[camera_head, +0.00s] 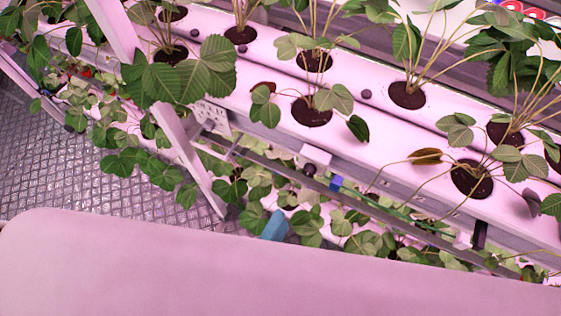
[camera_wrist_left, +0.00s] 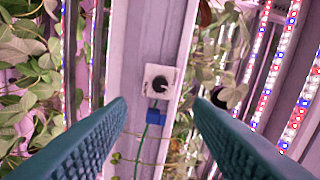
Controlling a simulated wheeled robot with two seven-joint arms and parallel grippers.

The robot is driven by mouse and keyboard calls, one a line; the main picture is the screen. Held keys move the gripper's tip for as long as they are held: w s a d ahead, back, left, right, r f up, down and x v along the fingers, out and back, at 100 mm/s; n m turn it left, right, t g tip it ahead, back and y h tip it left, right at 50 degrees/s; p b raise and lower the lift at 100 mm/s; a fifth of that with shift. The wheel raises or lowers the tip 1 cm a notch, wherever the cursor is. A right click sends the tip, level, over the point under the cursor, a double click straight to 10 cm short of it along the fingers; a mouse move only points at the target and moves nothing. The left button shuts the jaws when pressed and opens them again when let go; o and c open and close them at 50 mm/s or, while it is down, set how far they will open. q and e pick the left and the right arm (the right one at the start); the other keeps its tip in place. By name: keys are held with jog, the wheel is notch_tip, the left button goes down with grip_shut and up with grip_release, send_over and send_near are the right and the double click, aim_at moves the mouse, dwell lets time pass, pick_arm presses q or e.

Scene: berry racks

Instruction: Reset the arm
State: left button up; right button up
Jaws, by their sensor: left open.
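My left gripper (camera_wrist_left: 160,102) shows in the left wrist view as two teal ribbed fingers. They are spread wide apart with nothing between them. In the head view only a small blue part of the left gripper (camera_head: 275,227) shows, beside the lower leaves below the rack. Beyond the fingers in the wrist view is a white square fitting (camera_wrist_left: 160,81) with a black knob. My right gripper is in neither view.
White plant gutters (camera_head: 260,80) with strawberry plants run diagonally across the head view. A slanted white post (camera_head: 190,160) stands at the left. A blue connector (camera_wrist_left: 155,116) with a green tube hangs below the fitting. Leaves crowd the rack; the metal floor (camera_head: 90,180) is open at left.

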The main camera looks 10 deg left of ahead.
pick_arm(q)
jog(key=a+f+m+g, duration=0.2)
jog(key=f+m+g, duration=0.15)
jog(key=f, duration=0.65)
jog(key=s+a+f+m+g+y, duration=0.15)
jog(key=f+m, duration=0.35)
jog(key=f, duration=0.5)
jog(key=a+f+m+g+h, duration=0.1)
jog(key=a+f+m+g, duration=0.25)
jog(key=f, duration=0.65)
jog(key=s+a+f+m+g+y, duration=0.2)
jog(key=s+a+f+m+g, duration=0.1)
jog(key=s+a+f, duration=0.3)
jog(key=s+a+f+m+g+y, duration=0.3)
jog(key=s+a+f, duration=0.3)
jog(key=f, duration=0.5)
jog(key=s+g, duration=0.1)
jog(key=s, duration=0.1)
jog(key=shift+s+a+f+m+g, duration=0.2)
jog(key=shift+s+a+m+g, duration=0.1)
jog(key=shift+m+g, duration=0.1)
